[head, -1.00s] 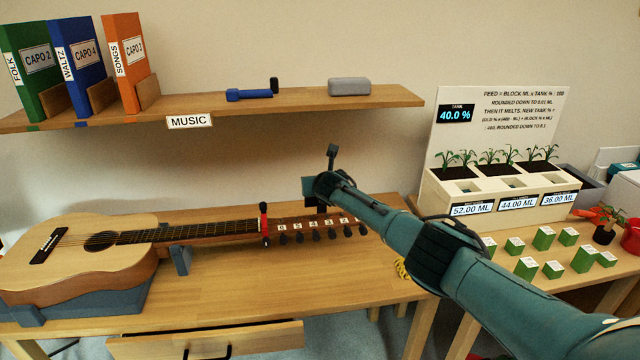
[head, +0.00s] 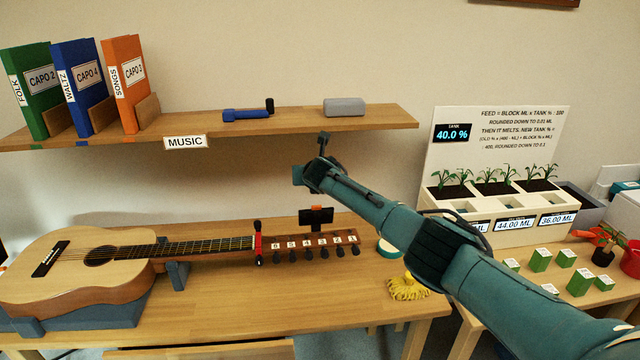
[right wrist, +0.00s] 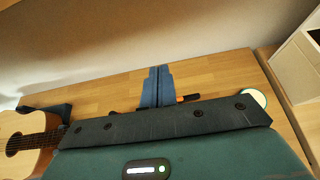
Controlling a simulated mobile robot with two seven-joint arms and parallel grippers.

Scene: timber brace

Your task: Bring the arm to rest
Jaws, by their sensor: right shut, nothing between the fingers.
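My right arm (head: 400,225) comes in from the right in the head view and reaches over the table. My right gripper (head: 300,175) is at its end, raised between the shelf and the guitar's headstock. In the right wrist view its two grey-blue fingers (right wrist: 158,85) are together with nothing between them. The acoustic guitar (head: 110,255) lies on grey supports at the left of the table, with a red and black capo (head: 258,242) on its neck. A dark clip-on device (head: 316,217) sits on the headstock. My left gripper is not in view.
The shelf (head: 300,120) above holds binders (head: 82,88), a blue tool (head: 246,114) and a grey case (head: 344,107). A yellow cloth (head: 407,288) lies near the table's right end. A planter (head: 490,210) and green blocks (head: 540,260) stand on the right table.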

